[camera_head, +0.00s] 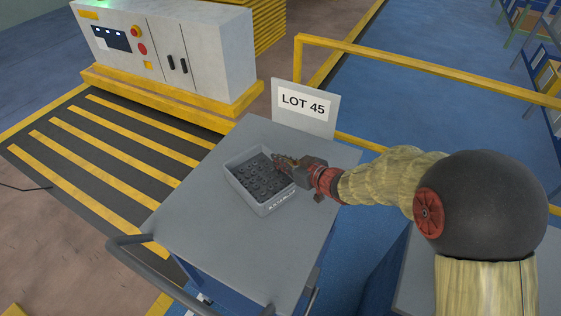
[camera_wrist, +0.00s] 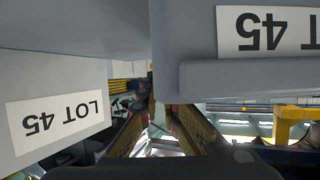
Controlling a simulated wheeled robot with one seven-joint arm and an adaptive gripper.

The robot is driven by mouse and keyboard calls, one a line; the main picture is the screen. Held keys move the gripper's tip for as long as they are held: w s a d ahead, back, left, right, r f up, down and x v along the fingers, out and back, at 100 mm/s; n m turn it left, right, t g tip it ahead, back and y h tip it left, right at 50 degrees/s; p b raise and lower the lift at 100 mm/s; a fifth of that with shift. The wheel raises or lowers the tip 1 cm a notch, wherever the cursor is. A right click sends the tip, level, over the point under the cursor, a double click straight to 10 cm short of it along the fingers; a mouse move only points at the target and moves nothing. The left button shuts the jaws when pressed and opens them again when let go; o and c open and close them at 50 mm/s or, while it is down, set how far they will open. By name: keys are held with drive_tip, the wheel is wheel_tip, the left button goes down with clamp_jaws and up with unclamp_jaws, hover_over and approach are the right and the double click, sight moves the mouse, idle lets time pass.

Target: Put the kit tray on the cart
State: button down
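The kit tray (camera_head: 264,208) is a grey open box with several dark round parts inside. It appears over the middle of the grey cart top (camera_head: 190,225); a small gap under it cannot be ruled out. My gripper (camera_head: 281,162) is at the tray's back right rim, coming from the right. In the wrist view my fingers (camera_wrist: 163,128) are spread at the base and closer at the tips, by a grey wall edge. Whether they press on the rim is hidden.
A LOT 45 sign (camera_head: 305,108) stands at the cart's back edge. A dark handle (camera_head: 150,262) is at its front left. A grey cabinet (camera_head: 175,55) on a yellow base and a yellow rail (camera_head: 420,65) are behind. The cart top left of the tray is clear.

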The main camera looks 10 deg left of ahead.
drive_tip(key=shift+f, duration=0.15)
drive_tip(key=c, duration=2.1)
unclamp_jaws()
drive_tip(key=shift+c, duration=0.2)
drive_tip(key=shift+o, duration=0.5)
